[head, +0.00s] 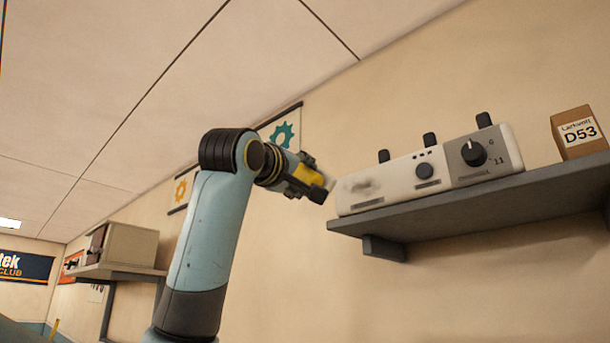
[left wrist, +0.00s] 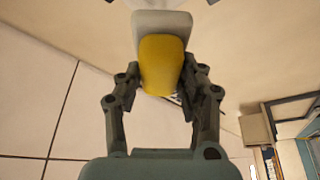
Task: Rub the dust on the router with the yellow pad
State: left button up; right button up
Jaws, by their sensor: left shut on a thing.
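The router (head: 430,172) is a long pale box with a grey right part, a dark knob and several short black antennas; it stands on a wall shelf. A greyish dust smudge (head: 361,187) lies on its front near the left end. My left gripper (head: 316,184) is just left of that end, shut on the yellow pad (head: 308,174). In the left wrist view, the yellow pad (left wrist: 161,64) sits between both fingers, with a pale rounded block (left wrist: 162,20) at its far end. I cannot tell whether it touches the router. My right gripper is not in view.
The grey shelf (head: 480,208) projects from the wall, with a bracket below. A brown box marked D53 (head: 579,131) stands right of the router. Another shelf (head: 118,273) at the lower left holds a beige box (head: 128,247). Posters hang behind my arm.

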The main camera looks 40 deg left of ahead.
pick_arm(q)
jog(key=shift+w, duration=0.35)
jog(key=w, duration=0.2)
jog(key=w+p, duration=0.1)
jog(key=shift+w+d, duration=0.2)
jog(key=shift+w, duration=0.65)
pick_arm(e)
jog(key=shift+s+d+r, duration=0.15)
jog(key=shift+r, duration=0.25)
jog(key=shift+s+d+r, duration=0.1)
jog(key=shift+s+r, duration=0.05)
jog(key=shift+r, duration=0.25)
pick_arm(q)
jog(key=shift+w+d, duration=0.1)
jog(key=shift+w, duration=0.85)
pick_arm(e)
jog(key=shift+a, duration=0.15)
